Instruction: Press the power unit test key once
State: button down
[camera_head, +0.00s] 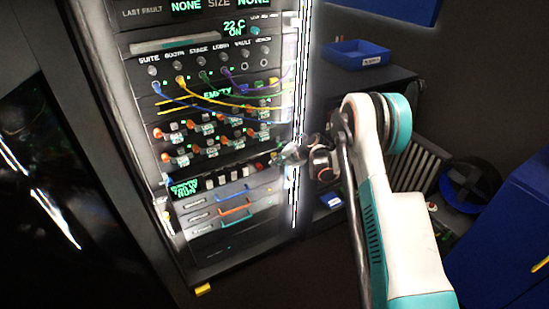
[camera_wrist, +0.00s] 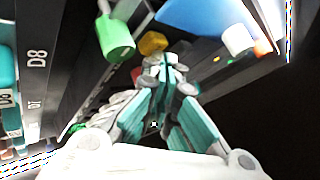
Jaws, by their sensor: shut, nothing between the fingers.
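The power unit (camera_head: 233,178) is the row with a green-lettered display (camera_head: 184,188) low on the rack. It has several pale keys (camera_head: 222,180) and a red key (camera_head: 260,166) at its right end. I cannot read which one is the test key. My gripper (camera_head: 284,155) is at the rack's right edge, close to the right end of this row, and hides part of it. In the wrist view my gripper (camera_wrist: 165,64) is shut and empty. A yellow part (camera_wrist: 152,42) shows just past its fingertips; whether they touch is unclear.
Above are rows of orange-handled switches (camera_head: 205,137) and coloured cables (camera_head: 200,92). Below are drawers with blue and orange handles (camera_head: 235,210). In the wrist view a green cylinder (camera_wrist: 115,38) and a white one (camera_wrist: 237,40) flank the fingertips. A blue bin (camera_head: 355,54) stands right.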

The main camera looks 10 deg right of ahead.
dwell(0.6)
jog(key=shift+s+d, duration=0.25)
jog(key=shift+s, duration=0.45)
jog(key=s, duration=0.1)
jog(key=s+d+b, duration=0.1)
jog(key=s, duration=0.2)
jog(key=shift+s+d, duration=0.25)
jog(key=shift+s, duration=0.1)
dwell(0.5)
